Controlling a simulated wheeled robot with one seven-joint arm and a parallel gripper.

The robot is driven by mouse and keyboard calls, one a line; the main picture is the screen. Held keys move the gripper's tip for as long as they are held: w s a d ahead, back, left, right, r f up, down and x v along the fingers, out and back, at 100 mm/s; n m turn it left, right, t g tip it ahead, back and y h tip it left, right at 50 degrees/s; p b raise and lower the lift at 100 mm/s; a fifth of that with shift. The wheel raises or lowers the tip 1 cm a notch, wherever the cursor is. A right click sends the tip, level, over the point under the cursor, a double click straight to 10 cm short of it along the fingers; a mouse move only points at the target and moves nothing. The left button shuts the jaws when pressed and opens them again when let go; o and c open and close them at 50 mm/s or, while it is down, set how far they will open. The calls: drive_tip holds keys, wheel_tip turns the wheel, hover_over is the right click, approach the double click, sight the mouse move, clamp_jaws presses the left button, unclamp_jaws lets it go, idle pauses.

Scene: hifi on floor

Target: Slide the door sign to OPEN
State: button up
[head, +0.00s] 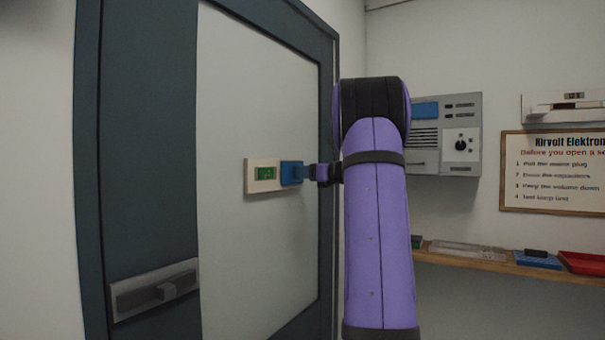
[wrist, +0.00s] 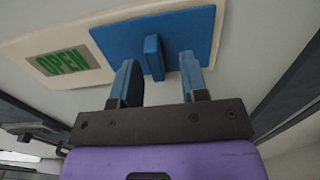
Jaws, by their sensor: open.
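The door sign (head: 248,176) is a pale plate on the door's light panel. A green OPEN label (head: 265,173) shows on its left part and is readable in the wrist view (wrist: 62,63). A blue slider (head: 291,167) covers the right part of the plate; the wrist view shows it close up (wrist: 192,30) with an upright blue tab (wrist: 153,58). My gripper (wrist: 158,68) is open, with one blue finger on each side of the tab and a gap on both sides. In the head view, my gripper (head: 306,172) is at the slider's right edge.
The dark-framed door (head: 136,150) has a metal latch plate (head: 155,290) at lower left. Right of my arm are a grey wall panel (head: 462,120), a notice board (head: 560,172) and a shelf (head: 480,262) with a red tray (head: 585,263).

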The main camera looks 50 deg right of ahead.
drive_tip(key=s, duration=0.9)
drive_tip(key=shift+d, duration=0.4)
